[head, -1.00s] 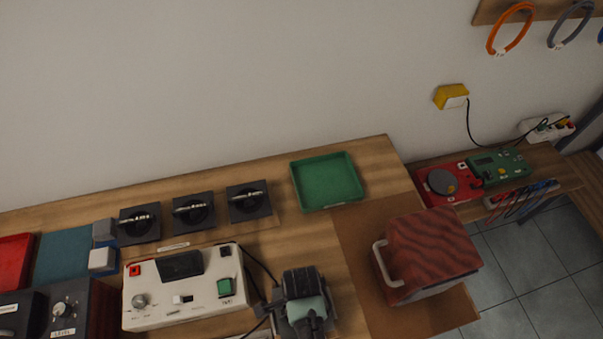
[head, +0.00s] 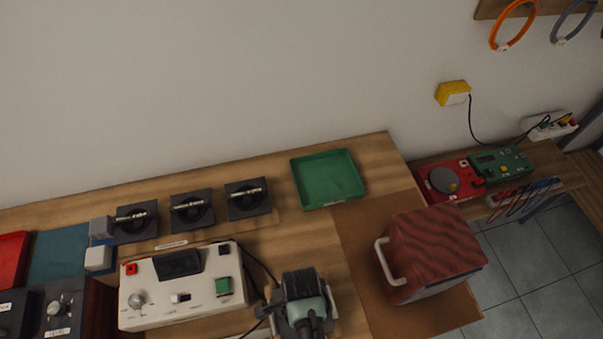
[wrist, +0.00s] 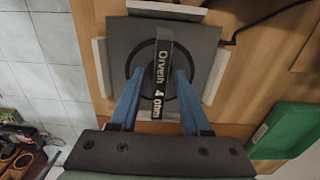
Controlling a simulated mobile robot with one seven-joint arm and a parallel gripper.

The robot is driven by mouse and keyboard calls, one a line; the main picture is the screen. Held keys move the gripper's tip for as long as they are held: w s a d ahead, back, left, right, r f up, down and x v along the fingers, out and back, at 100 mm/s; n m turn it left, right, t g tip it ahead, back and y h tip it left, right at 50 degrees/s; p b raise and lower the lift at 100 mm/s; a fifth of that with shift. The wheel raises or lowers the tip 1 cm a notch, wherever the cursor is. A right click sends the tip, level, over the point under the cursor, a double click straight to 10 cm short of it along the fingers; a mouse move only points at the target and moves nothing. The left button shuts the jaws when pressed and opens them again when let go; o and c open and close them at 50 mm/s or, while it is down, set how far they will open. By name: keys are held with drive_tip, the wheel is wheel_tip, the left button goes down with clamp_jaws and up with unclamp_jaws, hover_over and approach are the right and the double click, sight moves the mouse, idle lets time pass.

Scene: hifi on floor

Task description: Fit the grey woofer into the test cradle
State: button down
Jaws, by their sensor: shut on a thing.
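The grey woofer (wrist: 130,45) shows in the wrist view as a square grey plate with a round dark cone and a bar lettered "Orveth 4 ohm". My gripper (wrist: 161,82) is shut on that bar, a blue finger on each side. Pale upright walls of the test cradle (wrist: 215,78) stand around the plate on the bench. The plate lies between or just over these walls; I cannot tell whether it is fully down. In the head view my gripper hides the woofer and most of the cradle.
Several dark square drivers (head: 193,211) line the back of the bench. A white test box (head: 180,285) is left of my gripper. A green tray (head: 328,179) stands behind, and a reddish case with a handle (head: 432,253) is to the right.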

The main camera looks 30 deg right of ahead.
drive_tip(key=shift+r, duration=0.1)
drive_tip(key=shift+c, duration=1.4)
unclamp_jaws()
drive_tip(key=shift+s, duration=0.1)
wheel_tip(320, 180, up, 13)
wheel_tip(320, 180, up, 8)
drive_tip(key=p, duration=0.8)
drive_tip(key=shift+p, duration=0.3)
